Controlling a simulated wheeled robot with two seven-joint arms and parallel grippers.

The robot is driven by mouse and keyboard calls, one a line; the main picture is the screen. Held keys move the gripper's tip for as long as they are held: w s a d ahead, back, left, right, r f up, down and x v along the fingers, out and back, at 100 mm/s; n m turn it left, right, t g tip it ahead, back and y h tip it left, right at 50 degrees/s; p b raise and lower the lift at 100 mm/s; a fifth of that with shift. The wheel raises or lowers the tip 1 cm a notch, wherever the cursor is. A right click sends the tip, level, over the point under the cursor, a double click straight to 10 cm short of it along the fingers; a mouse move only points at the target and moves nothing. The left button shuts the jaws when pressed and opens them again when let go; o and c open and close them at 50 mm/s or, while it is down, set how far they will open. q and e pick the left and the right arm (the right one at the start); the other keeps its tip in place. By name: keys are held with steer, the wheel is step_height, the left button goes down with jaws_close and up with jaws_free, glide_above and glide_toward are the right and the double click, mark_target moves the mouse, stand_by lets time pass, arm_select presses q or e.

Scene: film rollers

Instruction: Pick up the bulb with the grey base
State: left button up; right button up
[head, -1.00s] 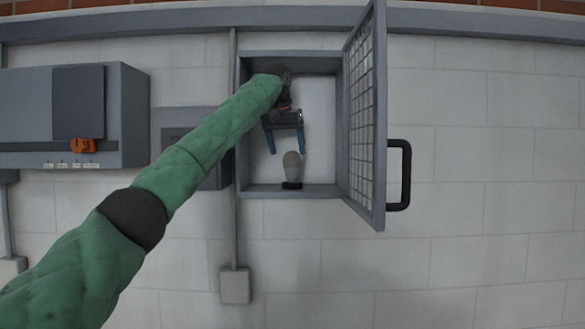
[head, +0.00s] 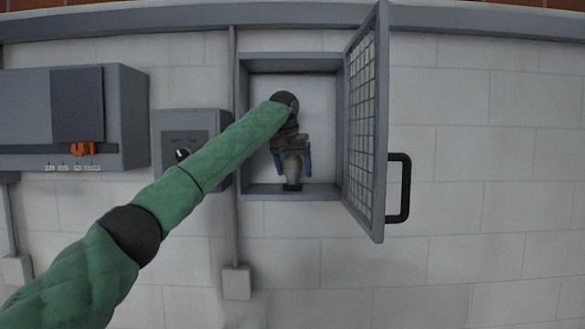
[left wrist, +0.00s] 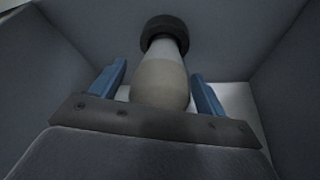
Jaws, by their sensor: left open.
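The bulb (head: 292,168) stands upright in the open wall cabinet, its lower part grey and its foot in a dark socket on the cabinet floor. In the left wrist view the bulb (left wrist: 161,80) shows a beige globe, a pale grey base and the dark round socket (left wrist: 165,33). My left gripper (head: 292,164) is open around the bulb, one blue finger on each side. In the left wrist view gaps show between the bulb and both fingers of the left gripper (left wrist: 160,88). My right gripper is not in view.
The cabinet (head: 244,120) has side walls close around the gripper. Its mesh door (head: 365,130) stands open on the right, with a black handle (head: 400,188). Left of it are a small box with a knob (head: 185,122) and a larger grey box (head: 130,110) with an orange switch (head: 88,148).

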arm_select(q)
steer(key=shift+c, duration=0.2)
steer(key=c, duration=1)
steer(key=shift+r, duration=0.1)
steer(key=shift+c, duration=0.2)
